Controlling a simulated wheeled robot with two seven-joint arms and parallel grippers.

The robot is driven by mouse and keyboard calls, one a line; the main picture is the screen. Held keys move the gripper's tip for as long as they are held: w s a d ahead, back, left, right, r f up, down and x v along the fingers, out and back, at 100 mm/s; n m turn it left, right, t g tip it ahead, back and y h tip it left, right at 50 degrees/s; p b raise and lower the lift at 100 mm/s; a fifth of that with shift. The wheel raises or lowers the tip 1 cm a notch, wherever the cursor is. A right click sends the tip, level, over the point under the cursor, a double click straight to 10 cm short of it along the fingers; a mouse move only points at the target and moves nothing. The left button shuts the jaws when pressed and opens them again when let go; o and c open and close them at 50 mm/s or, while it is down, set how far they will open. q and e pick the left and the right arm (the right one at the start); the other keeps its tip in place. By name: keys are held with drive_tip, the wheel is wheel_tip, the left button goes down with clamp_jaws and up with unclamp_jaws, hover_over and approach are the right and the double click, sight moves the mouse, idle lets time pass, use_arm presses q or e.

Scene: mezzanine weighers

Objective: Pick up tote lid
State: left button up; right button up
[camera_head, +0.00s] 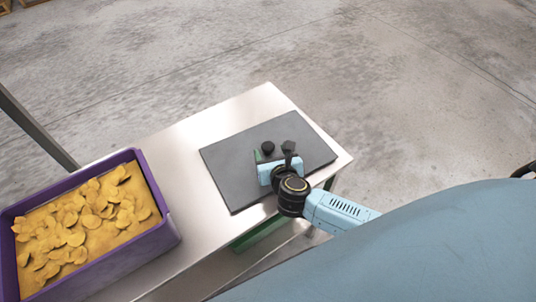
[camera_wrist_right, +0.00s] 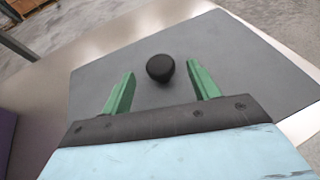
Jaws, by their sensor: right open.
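The tote lid (camera_head: 232,165) is a flat dark grey slab lying on the metal table. A round black knob (camera_head: 268,147) stands up near its middle. My right gripper (camera_head: 271,154) is over the lid, close to the knob. In the right wrist view, the lid (camera_wrist_right: 235,60) fills much of the picture. The knob (camera_wrist_right: 160,68) shows just beyond and between the two green fingers of my right gripper (camera_wrist_right: 158,88). The fingers are open and hold nothing. My left gripper is not in view.
A purple tote (camera_head: 172,236) full of yellow chips stands on the left part of the metal table (camera_head: 190,133). Bare tabletop lies between it and the lid. A dark post (camera_head: 38,130) rises at the far left. Concrete floor surrounds the table.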

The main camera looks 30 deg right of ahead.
sight(269, 147)
drive_tip(key=b+x, duration=0.1)
drive_tip(key=x, duration=0.3)
drive_tip(key=shift+w, duration=0.15)
drive_tip(key=shift+c, duration=0.2)
drive_tip(key=c, duration=1.2)
